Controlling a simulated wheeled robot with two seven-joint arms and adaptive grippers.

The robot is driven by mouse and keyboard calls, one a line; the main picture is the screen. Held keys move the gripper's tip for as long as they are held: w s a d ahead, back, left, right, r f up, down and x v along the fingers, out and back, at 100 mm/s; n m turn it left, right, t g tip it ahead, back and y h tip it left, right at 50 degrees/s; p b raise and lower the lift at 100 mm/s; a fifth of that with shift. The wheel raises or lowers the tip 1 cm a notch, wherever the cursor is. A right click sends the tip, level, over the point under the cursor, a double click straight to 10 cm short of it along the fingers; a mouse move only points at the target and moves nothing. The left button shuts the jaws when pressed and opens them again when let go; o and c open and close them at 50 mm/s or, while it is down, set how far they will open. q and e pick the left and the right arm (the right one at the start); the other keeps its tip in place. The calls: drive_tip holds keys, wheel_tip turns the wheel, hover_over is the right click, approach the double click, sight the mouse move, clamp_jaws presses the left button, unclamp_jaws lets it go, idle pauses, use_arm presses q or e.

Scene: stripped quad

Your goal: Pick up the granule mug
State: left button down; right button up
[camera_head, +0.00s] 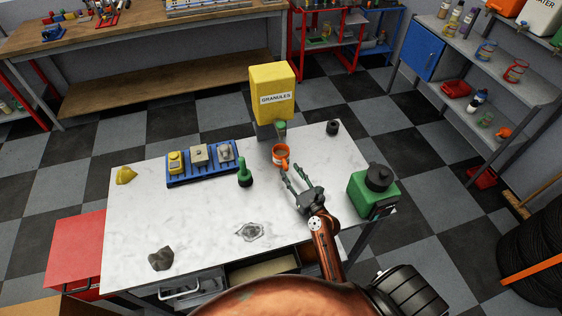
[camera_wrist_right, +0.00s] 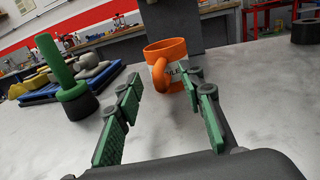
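The granule mug is an orange mug (camera_head: 280,155) with a pale label, upright on the white worktable (camera_head: 200,215), just in front of the yellow granules dispenser (camera_head: 273,92). In the right wrist view the mug (camera_wrist_right: 168,62) stands ahead of the fingers, its handle turned to the left. My right gripper (camera_head: 291,178) is open and empty, its fingers pointing at the mug from the near side. In the wrist view the fingers (camera_wrist_right: 160,118) are spread apart, with the mug beyond them. My left gripper is not in view.
A green-handled tool (camera_head: 245,174) stands left of the mug, near a blue tray (camera_head: 203,174) of samples. A green machine (camera_head: 372,192) is right of my arm. A small dark cup (camera_head: 333,127) is at the back right. Rocks lie on the left side.

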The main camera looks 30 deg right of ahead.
sight(287, 168)
drive_tip(key=w, duration=0.3)
drive_tip(key=shift+w+f+b, duration=0.1)
drive_tip(key=shift+w+b, duration=0.15)
drive_tip(key=shift+b, duration=0.05)
clamp_jaws()
idle(0.4)
